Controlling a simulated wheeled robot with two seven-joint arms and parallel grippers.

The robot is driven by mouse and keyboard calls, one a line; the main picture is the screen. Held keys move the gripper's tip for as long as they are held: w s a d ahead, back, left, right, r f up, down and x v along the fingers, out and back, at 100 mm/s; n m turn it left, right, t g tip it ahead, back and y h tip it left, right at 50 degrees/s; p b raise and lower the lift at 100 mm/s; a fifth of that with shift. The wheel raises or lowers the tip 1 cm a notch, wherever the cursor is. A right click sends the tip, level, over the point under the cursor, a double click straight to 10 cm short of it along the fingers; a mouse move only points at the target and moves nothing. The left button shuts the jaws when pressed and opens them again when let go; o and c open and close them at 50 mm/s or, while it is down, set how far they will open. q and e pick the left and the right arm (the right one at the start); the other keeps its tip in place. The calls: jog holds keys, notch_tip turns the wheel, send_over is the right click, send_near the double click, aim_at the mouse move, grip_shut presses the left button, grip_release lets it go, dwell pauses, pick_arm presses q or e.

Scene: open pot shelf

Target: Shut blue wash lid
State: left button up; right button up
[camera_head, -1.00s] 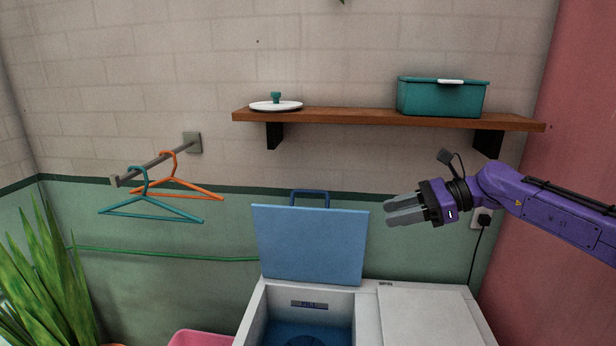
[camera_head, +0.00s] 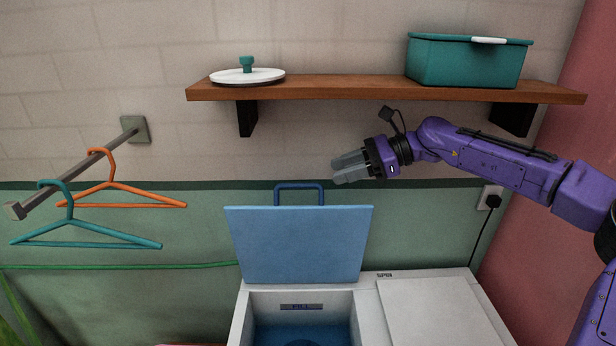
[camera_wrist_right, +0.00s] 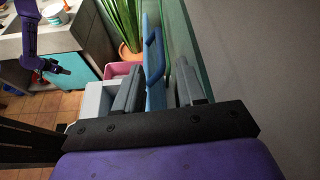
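The blue wash lid (camera_head: 298,245) stands upright, open, behind the washer's wash opening. Its blue handle (camera_head: 300,187) is on its top edge. The washer (camera_head: 365,310) is white, with its blue wash tub (camera_head: 305,333) exposed. My right gripper (camera_head: 345,167) is open and empty, above and right of the handle and apart from it. In the right wrist view, the lid (camera_wrist_right: 154,75) shows edge-on beyond the gap between the fingers. My left gripper (camera_wrist_right: 58,68) shows small at the left of the right wrist view; its opening cannot be made out.
Above is a wooden shelf (camera_head: 350,89) with a white pot lid (camera_head: 225,77) and a teal container (camera_head: 465,65). Hangers (camera_head: 120,190) hang on a rail at left. The spin-side cover (camera_head: 440,312) is at right. A plant (camera_wrist_right: 122,28) and pink tub (camera_wrist_right: 112,70) are nearby.

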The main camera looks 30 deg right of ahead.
aim_at(300, 184)
jog(key=p+x, duration=0.1)
jog(key=x, duration=0.7)
jog(key=shift+a, duration=0.1)
grip_shut()
